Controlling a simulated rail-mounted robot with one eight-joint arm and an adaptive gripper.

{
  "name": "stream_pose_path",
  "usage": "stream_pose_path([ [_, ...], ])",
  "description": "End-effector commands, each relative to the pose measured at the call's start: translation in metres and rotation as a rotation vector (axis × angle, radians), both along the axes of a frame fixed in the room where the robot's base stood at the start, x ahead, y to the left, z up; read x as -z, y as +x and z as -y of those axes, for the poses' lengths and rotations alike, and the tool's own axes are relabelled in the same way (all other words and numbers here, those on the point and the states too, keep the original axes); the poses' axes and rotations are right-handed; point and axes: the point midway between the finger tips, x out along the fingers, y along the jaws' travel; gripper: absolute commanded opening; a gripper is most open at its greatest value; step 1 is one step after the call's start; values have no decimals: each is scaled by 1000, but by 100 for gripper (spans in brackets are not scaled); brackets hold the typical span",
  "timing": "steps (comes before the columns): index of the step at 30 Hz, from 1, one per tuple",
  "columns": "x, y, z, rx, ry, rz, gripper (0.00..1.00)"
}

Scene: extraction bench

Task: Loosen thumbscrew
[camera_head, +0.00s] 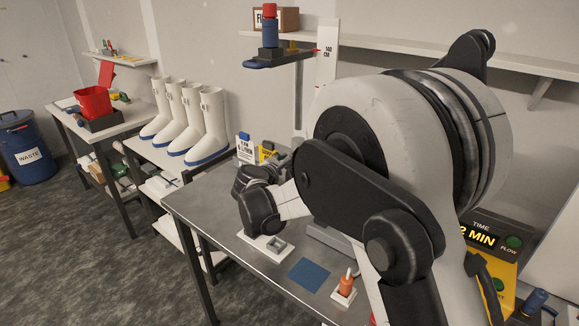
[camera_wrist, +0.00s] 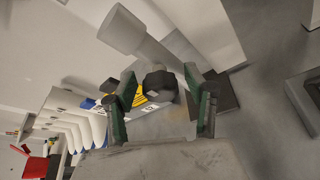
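A dark rounded knob (camera_wrist: 160,82), which looks like the thumbscrew, shows between my fingers in the wrist view. My gripper (camera_wrist: 160,98) has its two green-and-black fingers apart, one on each side of the knob, with gaps visible. I cannot tell how far the knob lies beyond the fingertips. A grey rod (camera_wrist: 158,50) with a thicker pale end runs just behind it. In the head view my gripper (camera_head: 278,160) is over the back of the metal bench, and the thumbscrew cannot be made out there.
The metal bench (camera_head: 225,215) carries a blue mat (camera_head: 309,274), a white block (camera_head: 265,244) and an orange-topped item (camera_head: 346,284). Blue and yellow labelled containers (camera_head: 246,148) stand by my gripper. White boots (camera_head: 205,125) are to the left. A wall shelf (camera_head: 400,47) runs above.

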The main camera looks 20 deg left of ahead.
Motion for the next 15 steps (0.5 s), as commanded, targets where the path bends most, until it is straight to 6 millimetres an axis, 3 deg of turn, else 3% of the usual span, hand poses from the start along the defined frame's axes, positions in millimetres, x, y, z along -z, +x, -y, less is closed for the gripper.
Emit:
stream_pose_path([
  [1,0,0,0,0,0,0,41],
  [10,0,0,0,0,0,0,2],
  [15,0,0,0,0,-7,-3,2],
])
